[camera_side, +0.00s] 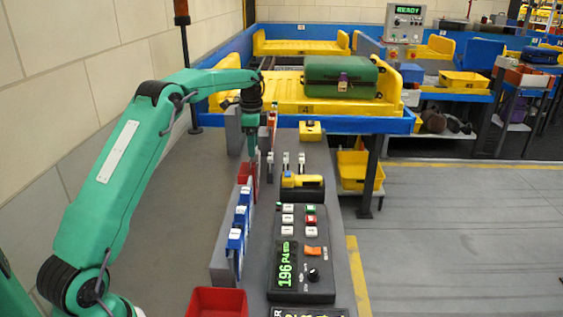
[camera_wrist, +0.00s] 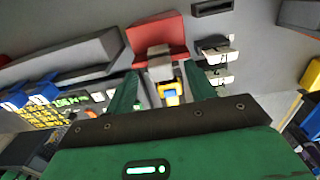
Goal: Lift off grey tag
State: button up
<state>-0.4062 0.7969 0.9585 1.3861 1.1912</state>
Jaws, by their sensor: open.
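In the wrist view a small grey piece (camera_wrist: 160,72), which looks like the grey tag, shows between my fingers in front of a red holder (camera_wrist: 158,34). A yellow and blue bit shows just below it. I cannot tell whether the fingers touch the grey piece. My gripper (camera_wrist: 161,68) is open. In the side view my gripper (camera_side: 262,150) points down over the rack, just above the red holder (camera_side: 247,182). The grey tag is not clearly made out there.
Blue holders (camera_side: 239,225) stand on the rack nearer the camera, with a red bin (camera_side: 217,303) in front. A control box (camera_side: 303,255) and a yellow-topped device (camera_side: 302,182) stand at right. A green suitcase (camera_side: 325,75) lies on a yellow tray (camera_side: 278,95) behind.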

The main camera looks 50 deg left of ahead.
aim_at(257, 158)
jog(key=shift+f, duration=1.45)
grip_shut()
